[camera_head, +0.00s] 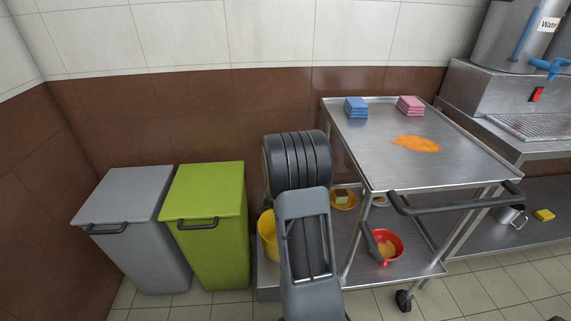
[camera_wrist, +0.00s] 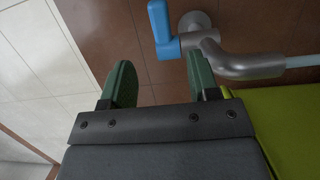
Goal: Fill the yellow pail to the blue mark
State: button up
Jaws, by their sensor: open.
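The yellow pail (camera_head: 267,236) stands low beside the cart in the head view, largely hidden behind my arm. Its blue mark and its contents cannot be seen. In the wrist view my gripper (camera_wrist: 161,76) has two green fingers spread apart with nothing between them. A blue lever handle (camera_wrist: 161,30) on a grey wall pipe (camera_wrist: 245,62) lies just beyond the fingertips, apart from them as far as I can tell. In the head view the gripper's fingers are hidden by my arm. A steel urn (camera_head: 507,35) labelled Water, with a blue tap (camera_head: 549,67), stands at the far right.
A grey bin (camera_head: 125,225) and a green bin (camera_head: 208,225) stand left of my arm. The steel cart (camera_head: 450,165) holds blue cloths (camera_head: 356,107), pink cloths (camera_head: 411,105) and an orange spill (camera_head: 416,144). A red bowl (camera_head: 396,240) sits on its lower shelf.

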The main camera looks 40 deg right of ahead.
jog(key=shift+v, duration=1.15)
